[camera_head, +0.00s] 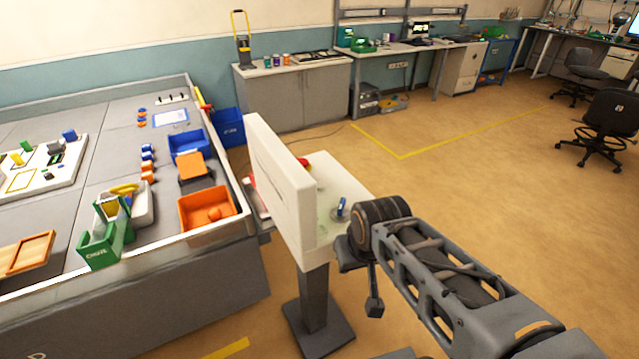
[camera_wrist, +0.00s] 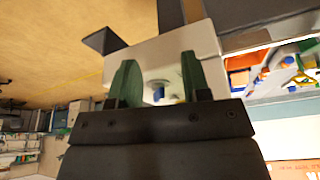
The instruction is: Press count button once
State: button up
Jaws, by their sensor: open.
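A pale stand top (camera_head: 328,178) on a dark post carries a red part (camera_head: 303,163), partly hidden behind an upright white panel (camera_head: 290,190), and a blue part (camera_head: 342,209) near my arm. I cannot tell from these views which part is the count button. In the wrist view, my gripper (camera_wrist: 158,82) is open and empty, with two green fingers apart. Between the fingers, beyond them, a blue part (camera_wrist: 158,93) shows on a pale face (camera_wrist: 150,75). In the head view my arm's end is beside the right edge of the stand, and the fingers cannot be made out.
A large grey walled table (camera_head: 110,205) at the left holds an orange bin (camera_head: 207,208), a blue bin (camera_head: 188,145) and a green holder (camera_head: 104,240). A grey cabinet (camera_head: 295,95) stands by the back wall. The floor (camera_head: 480,170) at right is mostly free; chairs (camera_head: 607,125) stand far right.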

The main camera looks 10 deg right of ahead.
grip_shut()
dwell(1.0)
